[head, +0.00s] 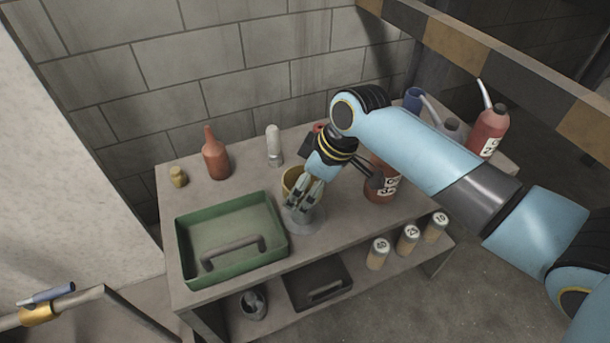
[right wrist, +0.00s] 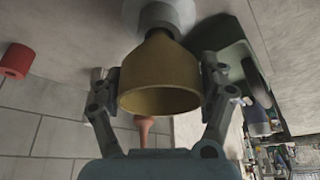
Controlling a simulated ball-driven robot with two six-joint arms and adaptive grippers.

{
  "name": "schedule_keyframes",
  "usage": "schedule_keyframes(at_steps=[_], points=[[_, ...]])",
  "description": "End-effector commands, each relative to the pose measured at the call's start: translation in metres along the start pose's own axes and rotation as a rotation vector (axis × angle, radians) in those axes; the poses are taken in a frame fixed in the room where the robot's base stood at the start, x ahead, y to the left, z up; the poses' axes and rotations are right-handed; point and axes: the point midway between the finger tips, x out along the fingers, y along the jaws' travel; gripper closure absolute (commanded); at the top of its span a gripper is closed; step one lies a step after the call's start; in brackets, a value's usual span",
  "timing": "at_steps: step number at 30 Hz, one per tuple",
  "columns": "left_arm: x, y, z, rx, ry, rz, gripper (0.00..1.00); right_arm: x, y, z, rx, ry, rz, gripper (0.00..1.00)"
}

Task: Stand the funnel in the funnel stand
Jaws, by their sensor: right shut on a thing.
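The yellow funnel (head: 291,180) is partly hidden behind my right gripper (head: 303,203) in the head view. In the right wrist view the funnel (right wrist: 160,78) sits between the two fingers of my right gripper, which is shut on its cone. Its wide mouth faces the wrist camera and its narrow spout points away. The pale grey funnel stand (head: 306,222) is on the bench just below the gripper. In the right wrist view the stand (right wrist: 166,14) lies right beyond the spout; I cannot tell whether the spout is inside it. My left gripper is not in view.
A green tray (head: 184,247) with a grey handle stands left of the stand. An orange bottle (head: 215,158), a pale cylinder (head: 273,143) and a small yellow piece (head: 178,177) stand behind. A red can (head: 379,193) is to the right. Numbered canisters (head: 408,238) stand lower down.

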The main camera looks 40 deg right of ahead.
Motion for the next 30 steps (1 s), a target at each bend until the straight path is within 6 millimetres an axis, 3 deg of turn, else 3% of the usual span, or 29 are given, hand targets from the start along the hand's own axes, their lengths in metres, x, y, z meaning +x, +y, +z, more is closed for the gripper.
schedule_keyframes(at_steps=[2, 3, 8, 20, 30], points=[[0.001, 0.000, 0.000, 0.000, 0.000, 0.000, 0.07, 0.001, 0.000, 0.000, 0.000, 0.001, 0.000, 0.63], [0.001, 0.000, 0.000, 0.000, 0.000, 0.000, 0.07, 0.001, 0.000, 0.000, 0.000, 0.001, 0.000, 0.23], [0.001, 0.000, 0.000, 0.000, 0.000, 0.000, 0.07, 0.001, 0.000, 0.000, 0.000, 0.001, 0.000, 0.02], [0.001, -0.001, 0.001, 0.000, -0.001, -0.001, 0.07, -0.008, 0.001, 0.000, 0.000, 0.002, 0.002, 0.00], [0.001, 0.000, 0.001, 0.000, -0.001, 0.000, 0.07, -0.080, 0.002, 0.001, -0.005, 0.000, 0.005, 0.00]])
